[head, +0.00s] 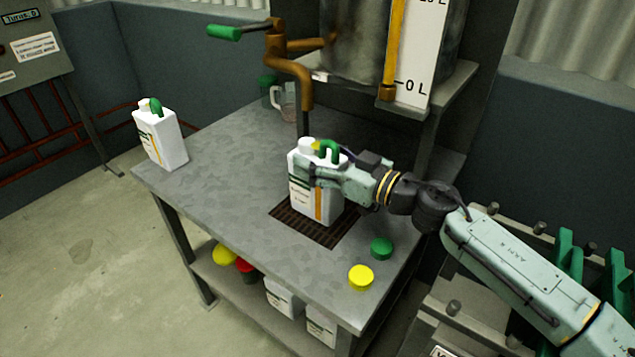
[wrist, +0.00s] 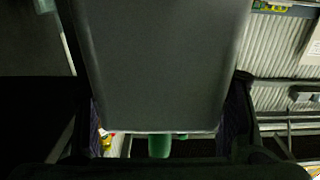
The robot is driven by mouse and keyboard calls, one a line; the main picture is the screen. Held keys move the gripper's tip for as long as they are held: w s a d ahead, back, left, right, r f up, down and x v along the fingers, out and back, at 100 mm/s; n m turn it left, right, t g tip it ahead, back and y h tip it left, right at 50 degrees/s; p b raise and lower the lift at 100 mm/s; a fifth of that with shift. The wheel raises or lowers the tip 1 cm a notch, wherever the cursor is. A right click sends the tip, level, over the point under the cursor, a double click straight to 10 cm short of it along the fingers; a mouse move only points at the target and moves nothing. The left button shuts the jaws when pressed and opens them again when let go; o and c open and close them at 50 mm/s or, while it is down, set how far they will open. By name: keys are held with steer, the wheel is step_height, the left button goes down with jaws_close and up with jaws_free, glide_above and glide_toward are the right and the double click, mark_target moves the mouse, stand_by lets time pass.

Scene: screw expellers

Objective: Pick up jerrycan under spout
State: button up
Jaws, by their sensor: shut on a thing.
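My gripper (head: 325,174) comes from the right and is shut on the jerrycan's body. In the wrist view the jerrycan (wrist: 155,65) fills the middle as a dark panel, with a gripper finger on each side. The brown spout (head: 306,92) hangs above and behind the jerrycan.
Another white jerrycan (head: 160,138) stands at the table's left edge. A yellow cap (head: 361,278) and a green cap (head: 382,248) lie at the front right. A clear jug (head: 287,98) stands at the back. The grey table (head: 220,170) is clear between the jerrycans.

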steer(key=c, duration=0.9)
steer(key=shift+r, duration=0.1)
jaws_close()
steer(key=shift+r, duration=0.15)
